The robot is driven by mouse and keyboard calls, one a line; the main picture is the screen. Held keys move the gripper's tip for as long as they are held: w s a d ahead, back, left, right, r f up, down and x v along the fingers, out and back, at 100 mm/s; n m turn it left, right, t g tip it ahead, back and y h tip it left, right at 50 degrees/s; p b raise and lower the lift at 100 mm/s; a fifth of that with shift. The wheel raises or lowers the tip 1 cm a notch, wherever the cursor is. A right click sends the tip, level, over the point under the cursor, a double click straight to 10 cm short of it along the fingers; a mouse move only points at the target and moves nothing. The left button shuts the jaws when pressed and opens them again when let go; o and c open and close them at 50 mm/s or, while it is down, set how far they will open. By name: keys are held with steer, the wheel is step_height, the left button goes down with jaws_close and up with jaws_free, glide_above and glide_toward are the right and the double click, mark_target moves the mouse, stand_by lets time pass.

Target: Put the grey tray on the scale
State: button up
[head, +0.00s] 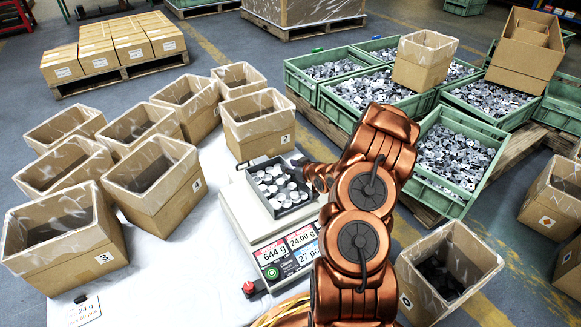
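The grey tray (290,211) holds several pale, disc-like parts. It sits over the platform of the scale (235,208), towards its back, and looks level. The scale's display (285,251) is lit and reads 644 g, 24.00 g and 27 pcs. My gripper (309,176) is at the right rim of the tray, touching it or very near it. The fingers are small and dark there, partly hidden by my copper arm, so whether they grip the rim cannot be told. The right side of the scale is hidden behind my arm.
Open lined cartons (68,234) crowd the white table (170,268) left of and behind the scale. One carton (258,122) stands just behind the tray. Green crates (455,152) of metal parts stand on pallets at right. A red knob (249,287) sits before the scale.

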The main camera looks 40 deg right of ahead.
steer(key=shift+s+d+r, duration=0.1)
steer(key=shift+s+r, duration=0.2)
steer(key=shift+s, duration=0.15)
steer(key=p+v, duration=0.4)
steer(key=v, duration=0.7)
steer(key=s+a+r+g+h, duration=0.1)
steer(key=s+a+r+g, duration=0.35)
steer(key=a, duration=0.25)
steer(key=s+a+r+g+h, duration=0.1)
steer(key=s+a+r+g, duration=0.35)
steer(key=a+r, duration=0.2)
steer(key=s+a+r+g+y, duration=0.1)
steer(key=s+a+r+g, duration=0.2)
steer(key=s+a, duration=0.6)
steer(key=s+a+r+g, duration=0.4)
steer(key=s+a+r, duration=0.3)
steer(key=s, duration=0.8)
steer(key=a, duration=0.2)
steer(key=shift+s+a+r+m+y, duration=0.15)
steer(key=shift+a+r+m+y, duration=0.15)
steer(key=shift+a+y, duration=0.1)
steer(key=shift+d, duration=0.1)
